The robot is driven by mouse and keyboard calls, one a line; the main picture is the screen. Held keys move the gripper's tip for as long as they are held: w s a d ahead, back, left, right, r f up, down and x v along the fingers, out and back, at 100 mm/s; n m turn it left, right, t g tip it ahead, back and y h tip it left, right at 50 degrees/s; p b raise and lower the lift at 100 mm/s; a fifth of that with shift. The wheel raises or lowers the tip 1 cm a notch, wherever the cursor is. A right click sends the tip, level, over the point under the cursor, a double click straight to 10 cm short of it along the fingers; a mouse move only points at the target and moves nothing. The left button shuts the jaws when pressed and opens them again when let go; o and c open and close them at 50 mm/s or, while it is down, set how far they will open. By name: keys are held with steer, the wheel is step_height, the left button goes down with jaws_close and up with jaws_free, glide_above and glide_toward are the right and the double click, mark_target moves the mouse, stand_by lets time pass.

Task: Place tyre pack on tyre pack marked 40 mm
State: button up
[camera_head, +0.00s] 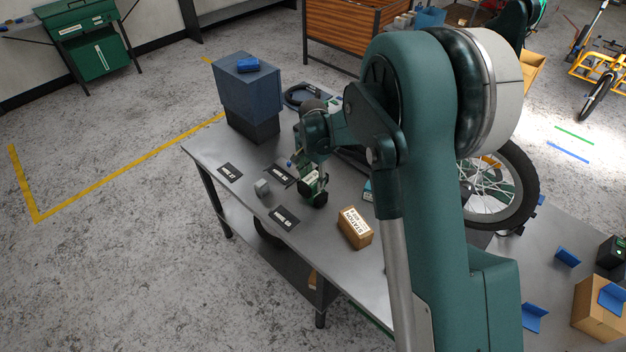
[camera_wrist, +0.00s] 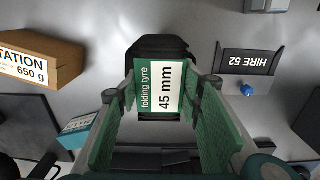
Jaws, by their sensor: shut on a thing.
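My gripper (camera_head: 312,178) is over the grey workbench and is shut on a black tyre pack (camera_head: 316,197). In the wrist view, the pack (camera_wrist: 158,48) sits between the green finger pads of the gripper (camera_wrist: 163,90). Its green and white label reads "folding tyre 45 mm". I cannot tell whether the pack touches the bench. No pack with a readable 40 mm label shows in either view; my arm hides part of the bench.
A cardboard STATION box (camera_head: 355,228) stands right of the gripper. A grey cube (camera_head: 262,187) and dark label plates (camera_head: 285,218) lie left of it; one plate reads HIRE 52 (camera_wrist: 250,62). A wheel (camera_head: 497,187) stands right.

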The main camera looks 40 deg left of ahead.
mark_target(314, 178)
steer(key=shift+f, duration=0.2)
steer(key=o, duration=1.2)
steer(key=shift+c, duration=0.2)
steer(key=shift+r, duration=0.2)
step_height(314, 178, up, 12)
stand_by(0.3)
steer(key=shift+w+d+r, duration=0.1)
stand_by(0.4)
